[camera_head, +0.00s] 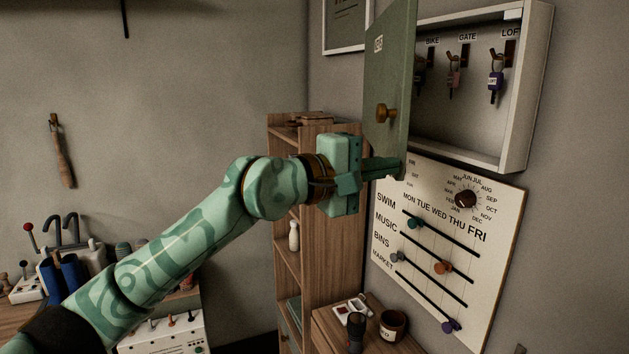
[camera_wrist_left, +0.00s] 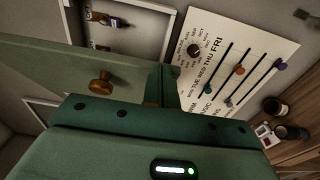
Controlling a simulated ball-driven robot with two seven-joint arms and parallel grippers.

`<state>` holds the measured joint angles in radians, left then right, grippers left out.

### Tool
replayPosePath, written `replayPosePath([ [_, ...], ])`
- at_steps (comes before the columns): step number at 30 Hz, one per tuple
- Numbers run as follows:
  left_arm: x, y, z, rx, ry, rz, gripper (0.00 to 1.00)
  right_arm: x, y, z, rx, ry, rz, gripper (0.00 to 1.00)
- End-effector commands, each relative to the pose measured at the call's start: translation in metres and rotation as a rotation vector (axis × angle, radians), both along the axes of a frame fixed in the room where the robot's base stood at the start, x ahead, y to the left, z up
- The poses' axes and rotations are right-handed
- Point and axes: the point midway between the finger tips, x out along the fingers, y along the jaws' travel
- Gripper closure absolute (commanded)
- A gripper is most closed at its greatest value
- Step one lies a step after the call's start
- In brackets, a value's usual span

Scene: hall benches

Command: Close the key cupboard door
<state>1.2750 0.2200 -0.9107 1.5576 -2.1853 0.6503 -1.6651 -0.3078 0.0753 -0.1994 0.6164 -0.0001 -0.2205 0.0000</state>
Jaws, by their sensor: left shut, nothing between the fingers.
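The key cupboard (camera_head: 516,150) hangs on the right wall, with labelled hooks and keys (camera_head: 495,80) inside. Its green door (camera_head: 388,60) stands wide open, swung out from the cupboard's left side, with a round brass knob (camera_head: 386,113). My left gripper (camera_head: 398,168) is shut and empty at the door's lower edge. Whether it touches the door I cannot tell. In the left wrist view the door (camera_wrist_left: 50,62) and knob (camera_wrist_left: 101,84) lie left of the shut fingers (camera_wrist_left: 168,85), and the cupboard interior (camera_wrist_left: 125,28) shows beyond. My right gripper is not in view.
A white planner board (camera_head: 440,250) with sliders and a dial hangs just below the cupboard. A wooden shelf unit (camera_head: 316,235) stands behind my left wrist. A low wooden top (camera_head: 335,335) holds a cup (camera_head: 392,325) and a dark cylinder (camera_head: 356,332).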

Motion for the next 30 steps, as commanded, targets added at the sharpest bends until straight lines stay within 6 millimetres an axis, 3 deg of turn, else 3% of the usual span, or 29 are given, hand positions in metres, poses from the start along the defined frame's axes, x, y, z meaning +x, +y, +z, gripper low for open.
replayPosePath([
  [1, 0.0, -0.023, 0.0, 0.001, 0.0, -0.008, 1.0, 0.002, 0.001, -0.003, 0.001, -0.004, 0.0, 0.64],
  [3, 0.001, -0.05, 0.0, 0.001, 0.0, -0.014, 1.0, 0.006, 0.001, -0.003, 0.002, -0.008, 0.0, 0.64],
  [6, 0.002, -0.081, 0.001, 0.001, -0.001, -0.016, 1.0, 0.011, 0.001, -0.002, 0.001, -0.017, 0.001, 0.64],
  [12, 0.007, -0.125, 0.001, 0.001, 0.001, -0.018, 1.0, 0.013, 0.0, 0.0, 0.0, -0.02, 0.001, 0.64],
  [20, 0.012, -0.156, 0.0, 0.0, 0.001, -0.018, 1.0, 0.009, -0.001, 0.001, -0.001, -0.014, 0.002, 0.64],
  [30, 0.015, -0.164, 0.0, -0.001, 0.002, -0.018, 1.0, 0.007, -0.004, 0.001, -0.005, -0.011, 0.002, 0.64],
])
